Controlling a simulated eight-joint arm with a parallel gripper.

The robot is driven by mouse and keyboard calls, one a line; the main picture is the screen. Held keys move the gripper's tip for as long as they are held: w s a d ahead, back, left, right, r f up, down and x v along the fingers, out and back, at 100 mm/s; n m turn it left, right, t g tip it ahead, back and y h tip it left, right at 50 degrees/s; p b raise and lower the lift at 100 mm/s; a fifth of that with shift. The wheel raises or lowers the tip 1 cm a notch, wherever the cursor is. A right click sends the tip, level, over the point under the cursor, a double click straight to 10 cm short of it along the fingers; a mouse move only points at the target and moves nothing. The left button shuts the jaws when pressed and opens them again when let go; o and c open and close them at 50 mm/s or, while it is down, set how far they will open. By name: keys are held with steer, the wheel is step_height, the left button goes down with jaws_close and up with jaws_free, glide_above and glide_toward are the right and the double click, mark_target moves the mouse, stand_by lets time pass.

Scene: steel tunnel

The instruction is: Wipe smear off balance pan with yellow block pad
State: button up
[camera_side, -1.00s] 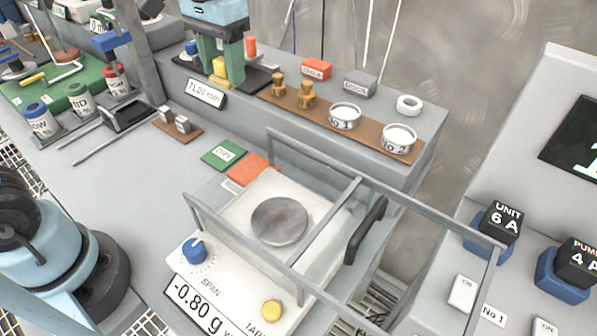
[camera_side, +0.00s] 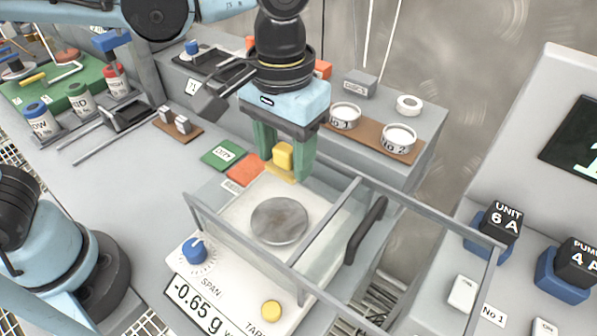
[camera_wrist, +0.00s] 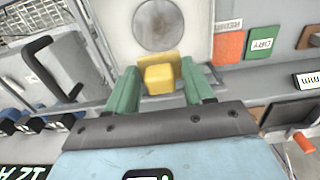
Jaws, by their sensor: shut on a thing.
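My gripper (camera_side: 284,160) has green fingers and is shut on the yellow block pad (camera_side: 283,155), a yellow block on a wider, flat yellow base. In the side view it hangs at the back edge of the balance, behind the pan. In the wrist view the yellow block pad (camera_wrist: 159,78) sits between the fingertips (camera_wrist: 160,85). The balance pan (camera_side: 279,221) is a round grey metal disc on the white balance. Its surface looks mottled; I cannot make out a distinct smear. In the wrist view the pan (camera_wrist: 158,24) is apart from the pad. The balance display (camera_side: 198,304) reads -0.65 g.
A grey draft-shield frame (camera_side: 327,221) with a black handle (camera_side: 365,231) stands around and right of the pan. Orange (camera_side: 244,170) and green (camera_side: 222,155) cards lie left of the pad. Two white-topped dishes (camera_side: 398,139) stand on the back ledge.

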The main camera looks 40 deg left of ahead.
glide_above(288, 209)
steer(key=shift+s+f, duration=0.1)
steer(key=shift+f, duration=3.35)
step_height(288, 209, down, 2)
steer(key=shift+s+f, duration=0.1)
steer(key=shift+s, duration=0.7)
steer(key=shift+c, duration=0.3)
steer(key=shift+s, duration=1.15)
steer(key=shift+w, duration=2.05)
steer(key=shift+s+r, duration=0.1)
steer(key=shift+r, duration=4)
